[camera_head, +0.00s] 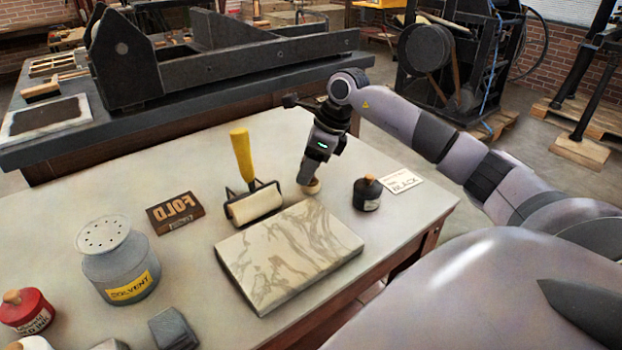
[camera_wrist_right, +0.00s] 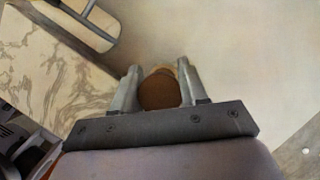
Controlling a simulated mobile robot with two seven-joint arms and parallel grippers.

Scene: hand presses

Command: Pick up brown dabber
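The brown dabber (camera_wrist_right: 159,91) stands between the two fingers of my right gripper (camera_wrist_right: 160,90) in the right wrist view, its round brown top facing the camera. The fingers lie close along both sides of it; I cannot tell whether they press on it. In the head view my right gripper (camera_head: 318,168) points down at the table behind the marble slab. My left gripper is not in view.
The marble slab (camera_head: 290,255) lies in front of the gripper. A yellow-handled roller (camera_head: 245,175) stands left, a black ink bottle (camera_head: 367,193) and a label card (camera_head: 401,181) right.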

